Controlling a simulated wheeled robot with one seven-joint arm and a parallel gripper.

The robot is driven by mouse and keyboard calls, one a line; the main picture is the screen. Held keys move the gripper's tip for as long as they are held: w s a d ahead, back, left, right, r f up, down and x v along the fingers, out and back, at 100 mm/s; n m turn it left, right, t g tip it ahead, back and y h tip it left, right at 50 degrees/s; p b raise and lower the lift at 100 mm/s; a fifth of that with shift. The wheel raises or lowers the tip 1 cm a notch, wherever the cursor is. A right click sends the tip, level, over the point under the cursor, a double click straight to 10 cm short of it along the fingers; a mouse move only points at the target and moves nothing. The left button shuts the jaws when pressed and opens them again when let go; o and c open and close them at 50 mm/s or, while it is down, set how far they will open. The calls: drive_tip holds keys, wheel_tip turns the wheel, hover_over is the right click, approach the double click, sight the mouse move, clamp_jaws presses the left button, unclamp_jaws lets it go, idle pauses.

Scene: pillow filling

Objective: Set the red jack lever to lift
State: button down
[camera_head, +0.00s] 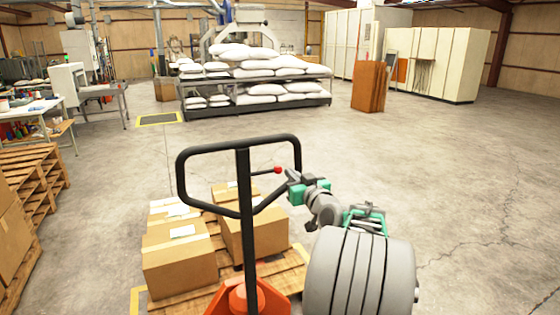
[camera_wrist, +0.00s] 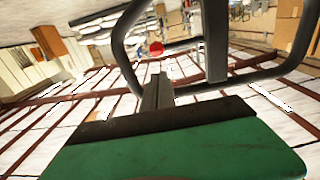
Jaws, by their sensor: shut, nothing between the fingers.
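The red jack lever (camera_head: 277,170) is a small red knob on a short dark rod inside the black loop handle (camera_head: 184,180) of the orange pallet jack (camera_head: 240,300). In the wrist view the red knob (camera_wrist: 156,48) shows just beyond my fingertips, within the loop handle (camera_wrist: 120,50). My gripper (camera_head: 291,174) is shut and empty, at the right side of the loop, close to the knob. It also shows in the wrist view (camera_wrist: 157,80). I cannot tell whether the fingertips touch the knob.
Cardboard boxes (camera_head: 180,268) sit on a wooden pallet (camera_head: 290,272) behind the jack. Stacked wooden pallets (camera_head: 40,165) stand at the left. A rack with white sacks (camera_head: 255,108) stands at the back. The concrete floor on the right is clear.

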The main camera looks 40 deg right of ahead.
drive_tip(key=shift+p+x, duration=1.15)
drive_tip(key=shift+x, duration=4.4)
drive_tip(key=shift+f, duration=0.2)
